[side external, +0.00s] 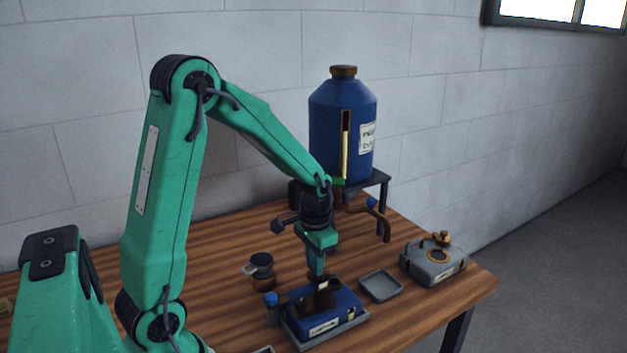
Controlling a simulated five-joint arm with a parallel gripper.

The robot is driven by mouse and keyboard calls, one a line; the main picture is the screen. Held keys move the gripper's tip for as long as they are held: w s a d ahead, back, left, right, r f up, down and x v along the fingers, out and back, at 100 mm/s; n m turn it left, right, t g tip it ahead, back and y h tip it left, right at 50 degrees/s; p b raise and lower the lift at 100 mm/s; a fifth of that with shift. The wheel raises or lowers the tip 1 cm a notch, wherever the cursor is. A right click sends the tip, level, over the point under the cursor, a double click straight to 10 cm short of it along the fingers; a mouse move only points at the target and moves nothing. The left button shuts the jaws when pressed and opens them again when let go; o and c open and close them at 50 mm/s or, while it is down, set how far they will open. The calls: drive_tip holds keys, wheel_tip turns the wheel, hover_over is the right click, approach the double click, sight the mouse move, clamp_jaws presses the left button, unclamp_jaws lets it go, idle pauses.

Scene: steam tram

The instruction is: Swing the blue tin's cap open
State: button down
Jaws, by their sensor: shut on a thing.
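The blue tin (347,303) is a low, flat can with a pale label on its front, lying on a grey tray (306,344). My gripper (321,285) points down over the middle of the tin's top. It is shut on a small brown cap (323,298) there. The jaws partly hide the cap, and I cannot tell how far it is tilted or whether the opening beneath shows.
A tall blue tank (325,125) with a brown tap pipe stands on a dark stand behind. A dark mug (261,270) stands left of the tin. A shallow grey dish (381,286) and a grey tin (431,265) with a brass cap stand to the right.

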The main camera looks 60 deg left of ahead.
drive_tip(key=shift+a+m, duration=0.1)
drive_tip(key=shift+m, duration=0.3)
drive_tip(key=c, duration=1.3)
unclamp_jaws()
drive_tip(key=shift+r, duration=3.9)
